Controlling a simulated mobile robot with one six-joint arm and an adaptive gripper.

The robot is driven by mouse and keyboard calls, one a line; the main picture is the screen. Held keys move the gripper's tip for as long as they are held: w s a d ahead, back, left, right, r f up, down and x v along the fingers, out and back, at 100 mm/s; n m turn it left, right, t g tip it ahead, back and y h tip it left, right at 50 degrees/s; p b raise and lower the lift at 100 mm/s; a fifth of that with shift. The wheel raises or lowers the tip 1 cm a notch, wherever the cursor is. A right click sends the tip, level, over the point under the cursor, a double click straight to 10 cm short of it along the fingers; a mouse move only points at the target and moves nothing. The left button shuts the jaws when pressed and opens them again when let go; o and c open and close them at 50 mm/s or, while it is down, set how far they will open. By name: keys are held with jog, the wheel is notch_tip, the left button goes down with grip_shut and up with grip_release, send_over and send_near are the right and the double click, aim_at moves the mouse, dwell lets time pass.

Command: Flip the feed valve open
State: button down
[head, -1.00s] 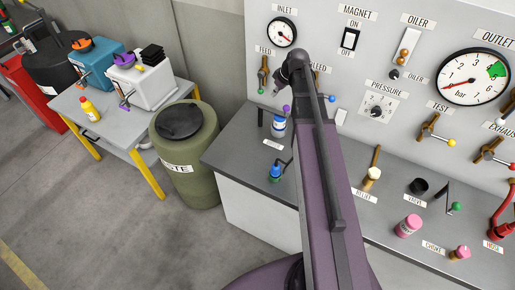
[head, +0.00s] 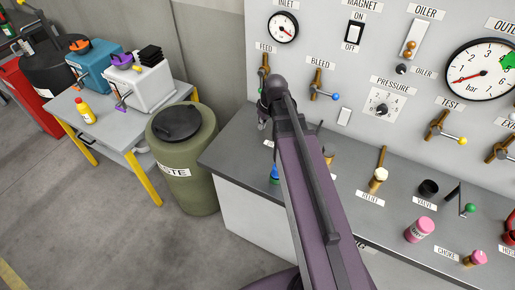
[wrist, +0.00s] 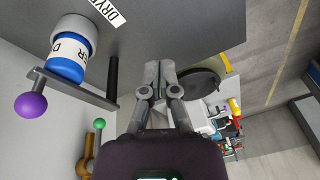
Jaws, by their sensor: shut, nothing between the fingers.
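The feed valve (head: 264,66), a brass body under the FEED label, is on the upright panel in the head view. Its lever hangs down towards a green ball, which my arm partly hides. In the wrist view the valve's brass body (wrist: 84,165) and green ball (wrist: 99,124) show at the lower left. My gripper (wrist: 160,66) is shut and empty, with the ball to the left of its fingers and apart from them. In the head view my gripper (head: 263,123) is just below the valve, partly behind my wrist.
A blue and white bottle (wrist: 68,62) stands by a dark bar with a purple ball (wrist: 31,105). The bleed valve (head: 316,82), with a blue-tipped lever, is right of the feed valve. A waste drum (head: 187,175) stands left of the bench.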

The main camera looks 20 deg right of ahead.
jog(key=s+a+f+m+g+b, duration=0.1)
jog(key=s+a+f+b, duration=0.2)
jog(key=s+f, duration=0.1)
jog(key=shift+s+a+m+h, duration=0.25)
jog(key=shift+s+m+h, duration=0.15)
jog(key=shift+s, duration=0.2)
jog(key=shift+f, duration=0.1)
jog(key=shift+m+g+h, duration=0.3)
jog(key=shift+m+h, duration=0.2)
jog(key=shift+m, duration=0.4)
jog(key=s, duration=0.1)
jog(key=s+a, duration=0.1)
jog(key=s, duration=0.1)
jog(key=s+a, duration=0.1)
jog(key=s, duration=0.1)
jog(key=shift+a+f+b, duration=0.15)
jog(key=shift+f+b, duration=0.1)
jog(key=shift+b, duration=0.1)
